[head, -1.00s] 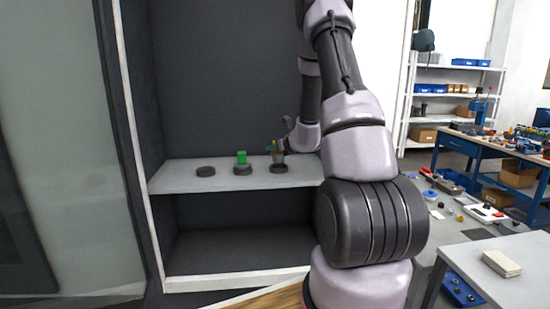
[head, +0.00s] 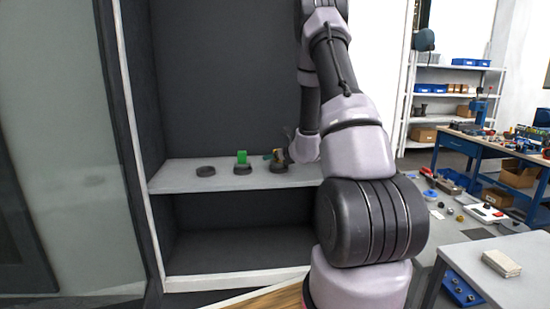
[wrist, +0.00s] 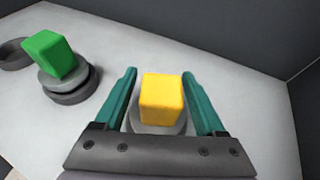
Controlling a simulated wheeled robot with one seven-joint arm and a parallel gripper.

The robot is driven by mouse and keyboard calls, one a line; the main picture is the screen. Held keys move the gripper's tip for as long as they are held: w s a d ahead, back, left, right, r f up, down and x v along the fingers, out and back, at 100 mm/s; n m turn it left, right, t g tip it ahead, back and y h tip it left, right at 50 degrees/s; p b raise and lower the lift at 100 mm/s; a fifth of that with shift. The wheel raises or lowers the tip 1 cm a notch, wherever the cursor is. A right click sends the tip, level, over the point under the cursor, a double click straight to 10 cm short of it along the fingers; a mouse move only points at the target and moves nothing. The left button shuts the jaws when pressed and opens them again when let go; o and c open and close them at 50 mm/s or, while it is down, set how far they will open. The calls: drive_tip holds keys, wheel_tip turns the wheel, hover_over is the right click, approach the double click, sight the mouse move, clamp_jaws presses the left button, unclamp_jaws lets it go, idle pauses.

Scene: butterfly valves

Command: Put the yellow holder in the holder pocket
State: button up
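The yellow holder (wrist: 162,98), a yellow block on a round grey base, stands between my gripper's green fingers in the wrist view. My gripper (wrist: 160,88) is open around it, with a gap at the left finger and the right finger very close. In the head view, the gripper (head: 274,156) is low over the shelf at the rightmost dark ring (head: 279,168). Whether the holder's base is seated in that ring is hidden. A green holder (head: 242,157) stands at the middle ring and also shows in the wrist view (wrist: 49,55).
The leftmost dark ring (head: 206,171) on the grey shelf (head: 172,181) is empty. The cabinet's dark walls enclose the shelf at left and back. A workbench (head: 486,262) and white storage shelves (head: 452,77) stand to the right.

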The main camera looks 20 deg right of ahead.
drive_tip(key=shift+r, duration=0.1)
drive_tip(key=shift+s+d+r, duration=0.1)
drive_tip(key=shift+s+r, duration=0.05)
drive_tip(key=shift+s, duration=0.15)
drive_tip(key=v, duration=1)
drive_tip(key=shift+s+r, duration=0.15)
drive_tip(key=shift+s, duration=0.15)
drive_tip(key=shift+s+r, duration=0.15)
drive_tip(key=shift+s, duration=0.05)
drive_tip(key=s+a+r+n+g+y, duration=0.1)
drive_tip(key=s+a+r+n+y, duration=0.15)
drive_tip(key=a+r+n, duration=0.35)
drive_tip(key=s+a+r+n+g+y, duration=0.1)
drive_tip(key=s+a+r+n+y, duration=0.15)
drive_tip(key=a+r+y, duration=0.4)
drive_tip(key=s+a+r+n+g+h, duration=0.1)
drive_tip(key=s+a+r+n+g, duration=0.35)
drive_tip(key=s+a+n, duration=0.6)
drive_tip(key=s+d+r+n+h, duration=0.2)
drive_tip(key=s+n+h, duration=0.1)
drive_tip(key=s+n, duration=0.3)
drive_tip(key=s+d+r+n+h, duration=0.1)
drive_tip(key=s+d+n+h, duration=0.2)
drive_tip(key=s+n+h, duration=0.1)
drive_tip(key=shift+s+d+r+n, duration=0.25)
drive_tip(key=shift+s+r+n, duration=0.15)
drive_tip(key=shift+s+n, duration=0.6)
